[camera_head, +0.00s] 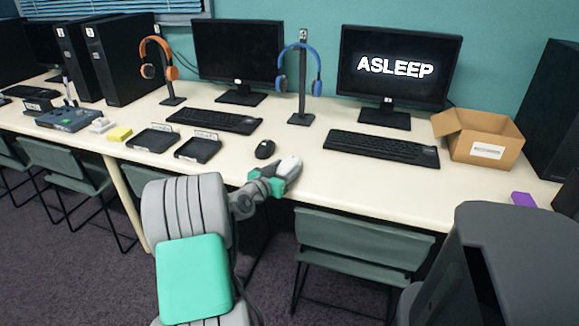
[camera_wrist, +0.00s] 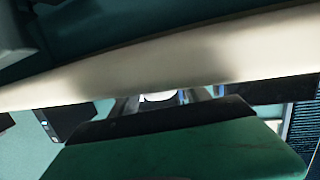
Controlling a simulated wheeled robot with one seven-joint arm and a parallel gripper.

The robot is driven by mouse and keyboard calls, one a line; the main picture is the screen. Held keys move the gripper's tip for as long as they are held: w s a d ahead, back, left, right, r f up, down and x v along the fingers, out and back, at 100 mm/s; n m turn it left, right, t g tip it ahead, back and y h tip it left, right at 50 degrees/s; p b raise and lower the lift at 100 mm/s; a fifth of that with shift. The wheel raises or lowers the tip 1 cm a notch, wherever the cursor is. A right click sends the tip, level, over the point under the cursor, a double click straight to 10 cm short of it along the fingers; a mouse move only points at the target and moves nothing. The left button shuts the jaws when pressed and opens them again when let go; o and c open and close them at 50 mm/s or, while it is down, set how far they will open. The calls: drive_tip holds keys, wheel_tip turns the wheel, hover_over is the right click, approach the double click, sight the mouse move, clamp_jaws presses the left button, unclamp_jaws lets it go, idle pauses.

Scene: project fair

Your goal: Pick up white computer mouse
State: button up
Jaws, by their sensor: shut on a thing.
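The white computer mouse (camera_head: 289,165) is at the end of my gripper (camera_head: 277,176), near the front edge of the long cream table (camera_head: 310,188). My gripper is shut on it. In the wrist view a small white part of the mouse (camera_wrist: 158,97) shows between the fingers, and the rest is hidden. I cannot tell whether the mouse touches the table top. A black mouse (camera_head: 265,149) lies on the table just left of and behind the white one.
A black keyboard (camera_head: 381,148) lies at right, before a monitor (camera_head: 398,67) reading "ASLEEP". Two black trays (camera_head: 198,149) (camera_head: 153,138) lie at left. An open cardboard box (camera_head: 484,145) stands at right. A green chair (camera_head: 362,240) stands at the table's front. The front strip right of my gripper is clear.

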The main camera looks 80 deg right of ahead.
drive_tip(key=c, duration=0.8)
